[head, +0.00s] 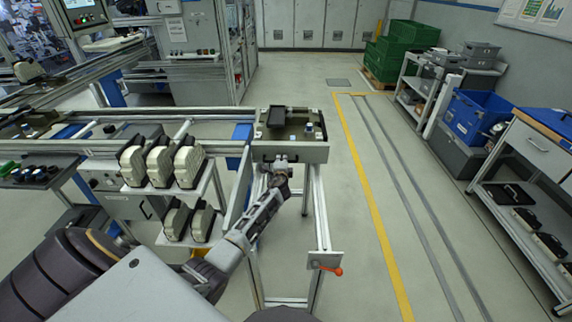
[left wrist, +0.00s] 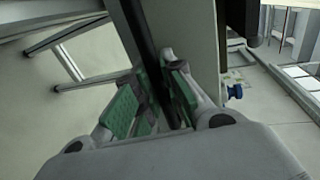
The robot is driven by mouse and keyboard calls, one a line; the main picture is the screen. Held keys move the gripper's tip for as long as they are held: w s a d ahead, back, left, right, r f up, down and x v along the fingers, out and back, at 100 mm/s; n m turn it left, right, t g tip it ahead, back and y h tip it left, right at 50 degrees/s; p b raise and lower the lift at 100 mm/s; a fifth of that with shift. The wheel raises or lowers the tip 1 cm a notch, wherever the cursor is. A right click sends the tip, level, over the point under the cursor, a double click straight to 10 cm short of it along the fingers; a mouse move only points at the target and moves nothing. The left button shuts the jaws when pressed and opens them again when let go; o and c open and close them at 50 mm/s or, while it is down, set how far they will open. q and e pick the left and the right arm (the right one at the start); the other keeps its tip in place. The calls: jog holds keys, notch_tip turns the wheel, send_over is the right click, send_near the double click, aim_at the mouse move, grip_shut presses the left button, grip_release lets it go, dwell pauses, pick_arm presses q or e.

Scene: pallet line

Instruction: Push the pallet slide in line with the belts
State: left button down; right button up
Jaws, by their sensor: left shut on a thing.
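The pallet slide (head: 312,152), a light grey carriage with a flat front panel, sits on a metal frame at the right end of the belts (head: 108,147). It carries a pallet with a black block and small parts. My left gripper (head: 280,161) is at the front panel, shut on the slide's dark handle. In the left wrist view, the green-padded fingers (left wrist: 155,100) close around a black bar (left wrist: 143,45). The slide's front looks roughly level with the near belt rail; I cannot tell exact alignment. My right gripper is not in view.
A red-orange lever (head: 330,269) is on the frame's near right post. A rack with several cream-and-black units (head: 160,163) stands left of my left forearm. The floor right of the frame is clear to the yellow line (head: 366,185); shelves and a blue crate (head: 475,115) stand beyond.

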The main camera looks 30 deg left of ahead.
pick_arm(q)
jog(key=shift+a+r, duration=0.1)
jog(key=c, duration=1.5)
grip_release()
jog(key=shift+w, duration=0.2)
jog(key=shift+v, duration=6.05)
jog(key=shift+s, duration=0.1)
